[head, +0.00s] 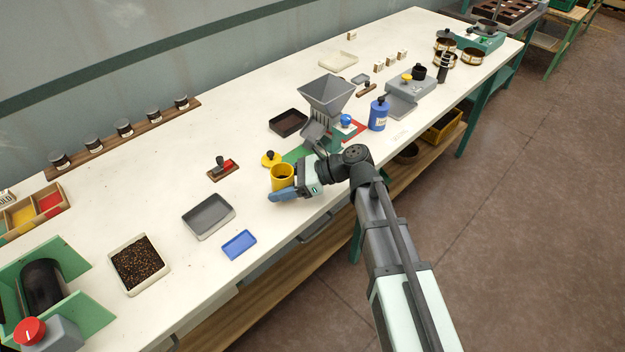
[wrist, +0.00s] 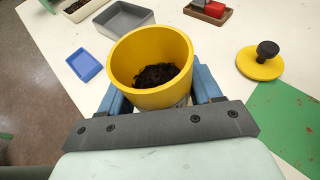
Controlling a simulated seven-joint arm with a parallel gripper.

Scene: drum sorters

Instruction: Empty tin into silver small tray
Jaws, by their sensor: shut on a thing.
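A yellow tin (head: 282,180) is held upright in my gripper (head: 290,187) near the front edge of the bench. In the wrist view the tin (wrist: 150,48) is lidless, with dark grains in its bottom, and the blue fingers of my gripper (wrist: 160,90) are shut on its sides. Whether it touches the bench is unclear. A grey rectangular tray (head: 208,216) lies to the left, apart from the tin; it looks empty, and also shows in the wrist view (wrist: 122,19). A much smaller grey dish (head: 361,78) lies far back on the bench.
A yellow lid (head: 270,159) with a black knob lies beside the tin. A blue tray (head: 239,244) and a cream tray of dark grains (head: 139,264) are to the left. A grey hopper (head: 327,96) stands behind my gripper. Bare bench lies between tin and grey tray.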

